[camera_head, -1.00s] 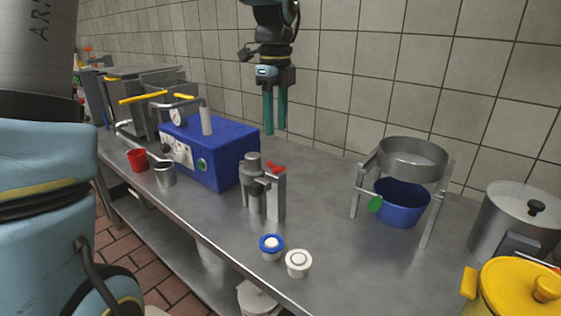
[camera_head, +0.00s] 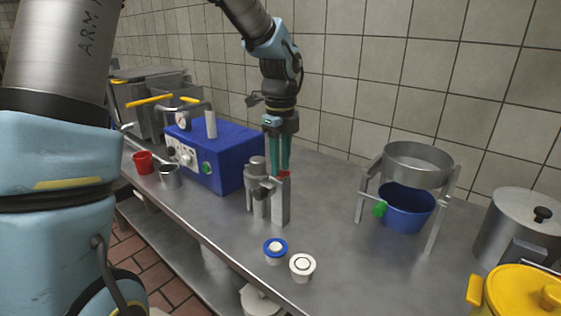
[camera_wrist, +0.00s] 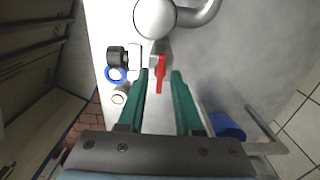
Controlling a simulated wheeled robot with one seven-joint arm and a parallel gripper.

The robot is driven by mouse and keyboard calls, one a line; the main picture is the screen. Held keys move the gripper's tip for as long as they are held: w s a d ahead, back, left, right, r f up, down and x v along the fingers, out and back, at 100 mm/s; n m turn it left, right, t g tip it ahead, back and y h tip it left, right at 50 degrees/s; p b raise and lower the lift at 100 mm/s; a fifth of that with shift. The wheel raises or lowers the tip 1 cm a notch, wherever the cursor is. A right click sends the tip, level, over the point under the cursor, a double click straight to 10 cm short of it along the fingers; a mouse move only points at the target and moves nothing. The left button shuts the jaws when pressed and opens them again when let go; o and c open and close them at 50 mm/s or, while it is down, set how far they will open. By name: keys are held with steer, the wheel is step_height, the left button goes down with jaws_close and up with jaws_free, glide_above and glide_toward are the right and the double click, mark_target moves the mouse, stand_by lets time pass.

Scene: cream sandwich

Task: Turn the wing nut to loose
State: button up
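A small metal device (camera_head: 280,204) stands on the steel counter in the head view. The red wing nut (camera_head: 284,174) sits on its top, partly hidden by my gripper. In the wrist view the red wing nut (camera_wrist: 160,73) lies lengthwise between and just ahead of my fingertips. My gripper (camera_head: 279,170) points down over the device with two green fingers. In the wrist view my gripper (camera_wrist: 160,75) is open, with a gap on each side of the nut. I cannot tell whether the fingertips are level with the nut.
A blue machine (camera_head: 215,155) stands close at left. A blue-rimmed cup (camera_head: 275,250) and a white cup (camera_head: 302,267) sit in front. A metal stand (camera_head: 418,166) with a blue bowl (camera_head: 405,208) is at right. The counter between the device and the stand is clear.

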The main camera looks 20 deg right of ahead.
jaws_close()
